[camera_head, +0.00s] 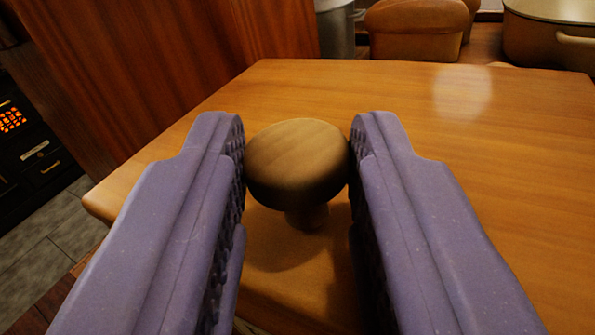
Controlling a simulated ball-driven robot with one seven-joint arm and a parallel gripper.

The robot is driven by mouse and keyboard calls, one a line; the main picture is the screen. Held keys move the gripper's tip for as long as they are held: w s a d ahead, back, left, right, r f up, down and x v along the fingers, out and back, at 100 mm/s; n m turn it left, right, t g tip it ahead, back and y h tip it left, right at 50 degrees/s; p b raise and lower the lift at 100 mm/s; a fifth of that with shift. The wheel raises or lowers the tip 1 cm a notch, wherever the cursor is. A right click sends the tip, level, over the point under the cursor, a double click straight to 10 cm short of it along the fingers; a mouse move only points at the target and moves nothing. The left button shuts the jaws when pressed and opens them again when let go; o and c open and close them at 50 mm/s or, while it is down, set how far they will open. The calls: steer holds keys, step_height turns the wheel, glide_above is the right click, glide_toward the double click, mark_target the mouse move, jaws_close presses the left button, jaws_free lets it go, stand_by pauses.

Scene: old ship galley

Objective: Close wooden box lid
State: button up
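A round wooden knob (298,160) on a short stem sits in the middle of the view, between the two purple fingers of my gripper (298,150). The fingertips meet the knob's left and right sides with no clear gap, so my gripper looks shut on it. Below the stem is a smooth wooden surface (285,255), in shadow, which may be the box lid. Its outline is hard to separate from the wood around it, and the fingers hide its sides. The box's walls and opening cannot be made out.
A wooden tabletop (500,150) spreads behind the knob, mostly clear. A brown wooden panel (200,60) stands at the left. A dark stove (30,150) is far left.

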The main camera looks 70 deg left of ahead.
steer(key=o, duration=0.4)
steer(key=shift+a+f, duration=0.1)
steer(key=shift+f, duration=0.05)
steer(key=p+v, duration=0.2)
steer(key=v, duration=0.6)
